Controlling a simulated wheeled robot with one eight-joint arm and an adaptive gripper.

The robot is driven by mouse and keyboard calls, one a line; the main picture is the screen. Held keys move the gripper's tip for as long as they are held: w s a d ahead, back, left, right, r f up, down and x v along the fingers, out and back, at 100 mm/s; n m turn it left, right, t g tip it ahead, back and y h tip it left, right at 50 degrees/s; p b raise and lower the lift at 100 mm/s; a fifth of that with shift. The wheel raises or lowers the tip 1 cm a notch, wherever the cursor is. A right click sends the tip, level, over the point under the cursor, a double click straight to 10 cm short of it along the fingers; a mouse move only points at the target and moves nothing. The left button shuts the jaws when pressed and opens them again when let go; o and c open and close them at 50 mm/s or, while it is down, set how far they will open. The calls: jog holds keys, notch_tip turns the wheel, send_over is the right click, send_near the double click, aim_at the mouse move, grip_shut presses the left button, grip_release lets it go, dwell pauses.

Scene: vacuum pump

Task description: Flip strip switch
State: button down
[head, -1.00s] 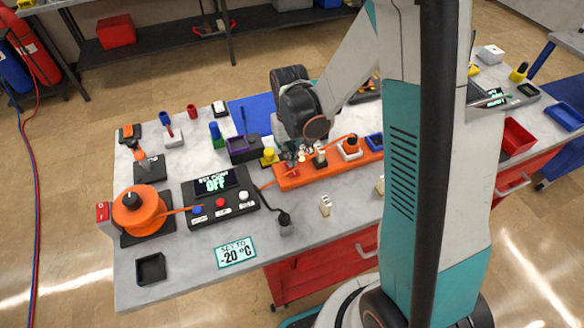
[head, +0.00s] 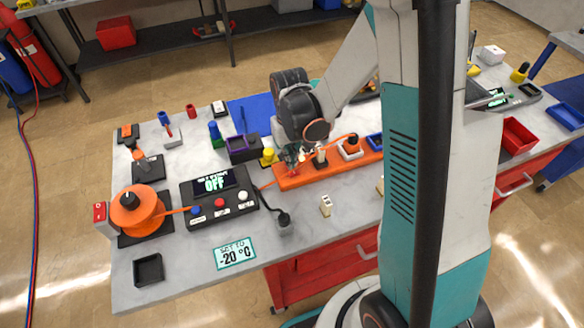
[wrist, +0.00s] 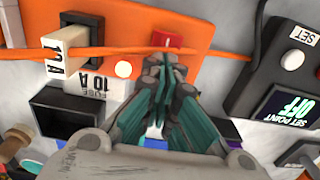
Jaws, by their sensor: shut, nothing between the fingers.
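The orange power strip (head: 290,182) lies on the table in the head view, partly hidden by my arm. In the wrist view the strip (wrist: 205,15) fills the top. A red switch (wrist: 166,41) sits on the strip. My gripper (wrist: 166,62) is shut and empty, with its fingertips right at the lower edge of the red switch; I cannot tell whether they touch it. In the head view my gripper (head: 291,157) is low over the left part of the strip.
An orange cable (wrist: 110,52) crosses the strip beside the switch. A fuse holder (wrist: 75,50) stands to the left in the wrist view. The black control box (head: 218,196) reads OFF. A black plug (head: 284,222) and a "-20 °C" card (head: 235,254) are nearby.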

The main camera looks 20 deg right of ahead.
jog(key=shift+r+p, duration=2.15)
jog(key=shift+r, duration=1.25)
